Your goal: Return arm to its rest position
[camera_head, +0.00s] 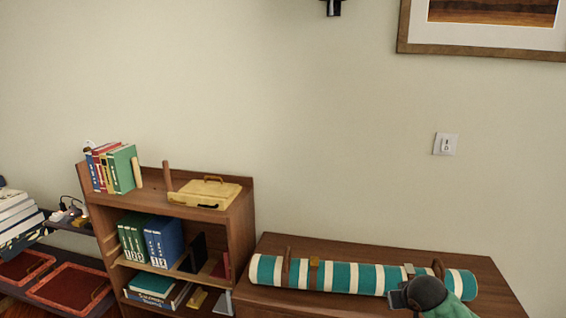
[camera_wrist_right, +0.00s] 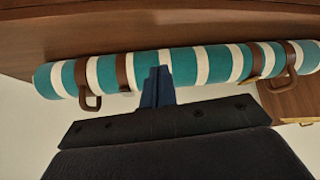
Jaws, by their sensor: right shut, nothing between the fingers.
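My right gripper (camera_wrist_right: 158,88) shows in the right wrist view with its blue fingers together and nothing between them. The fingertips are in front of a teal-and-white striped roll (camera_wrist_right: 215,65); I cannot tell whether they touch it. In the head view, part of my right arm, dark and green, is at the lower right, and it overlaps the right part of the striped roll (camera_head: 335,276). The roll has brown straps and handles and lies on a brown wooden cabinet top (camera_head: 465,262). My left gripper is not in view.
A wooden bookshelf (camera_head: 240,215) stands left of the cabinet. It holds upright books (camera_head: 122,170) and a yellow case (camera_head: 203,194) on top, with more books (camera_head: 165,240) below. Red trays (camera_head: 68,284) lie at the far left.

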